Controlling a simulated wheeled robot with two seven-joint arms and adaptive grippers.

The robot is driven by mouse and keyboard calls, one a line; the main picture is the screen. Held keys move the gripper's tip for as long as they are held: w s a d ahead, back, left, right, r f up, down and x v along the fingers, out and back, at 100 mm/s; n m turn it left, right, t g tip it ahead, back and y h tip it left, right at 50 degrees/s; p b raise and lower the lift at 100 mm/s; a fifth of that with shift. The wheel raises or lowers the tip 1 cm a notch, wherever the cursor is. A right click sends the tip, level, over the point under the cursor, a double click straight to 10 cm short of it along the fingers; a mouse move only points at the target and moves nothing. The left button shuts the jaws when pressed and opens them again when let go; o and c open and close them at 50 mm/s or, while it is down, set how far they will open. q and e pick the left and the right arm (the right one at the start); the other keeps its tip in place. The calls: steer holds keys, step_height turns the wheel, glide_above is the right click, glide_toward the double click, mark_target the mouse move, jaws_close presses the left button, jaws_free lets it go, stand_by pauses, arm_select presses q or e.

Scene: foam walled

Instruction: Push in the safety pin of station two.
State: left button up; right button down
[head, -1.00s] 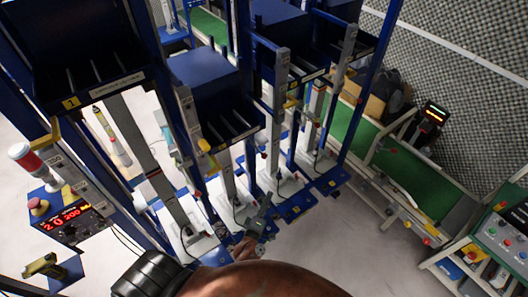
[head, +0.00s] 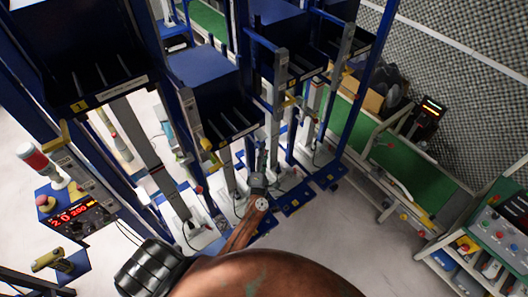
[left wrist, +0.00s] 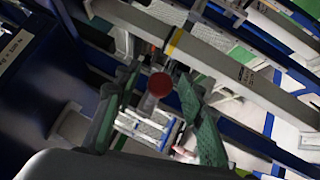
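Station two, with its blue bin (head: 225,115), stands second from the left in the head view. A red round knob on a pale shaft, which looks like a safety pin (left wrist: 160,84), shows in the left wrist view. My left gripper (head: 261,165) is at the lower part of the stations in the head view, small and partly merged with the posts. In the left wrist view its green-padded fingers (left wrist: 155,115) are spread, with the knob between them in the picture. I cannot tell whether they touch it. My right gripper is out of view.
Station one (head: 112,85) stands at the left, with a red-lit control box (head: 78,222) below. Grey posts and blue frames crowd around my left gripper. A green conveyor (head: 415,180) runs at the right. The floor in front is clear.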

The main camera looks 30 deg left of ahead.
arm_select(q)
jaws_close()
stand_by(0.5)
